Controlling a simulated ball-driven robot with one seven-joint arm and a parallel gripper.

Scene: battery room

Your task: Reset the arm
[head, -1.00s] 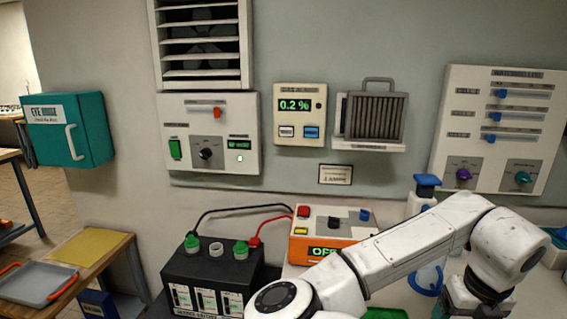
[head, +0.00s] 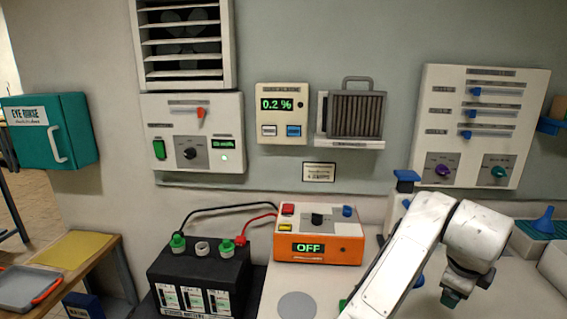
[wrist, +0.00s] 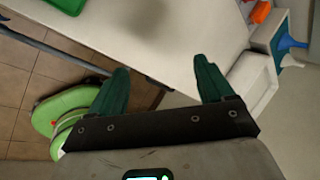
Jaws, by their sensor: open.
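My arm rises from the bottom of the head view and bends over the right part of the white bench. My gripper (head: 450,298) hangs at its end, above the bench surface and seen small from the side. In the wrist view its two dark green fingers (wrist: 160,88) stand wide apart with nothing between them. The bench top (wrist: 165,30) lies beyond the fingertips, and a soft shadow falls on it.
The orange charger box (head: 340,250) reads OFF and is wired to the black battery (head: 203,272). A blue funnel (head: 543,222) stands at right. A green rounded object (wrist: 60,115) is on the tiled floor. Bare bench lies around the grey disc (head: 297,306).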

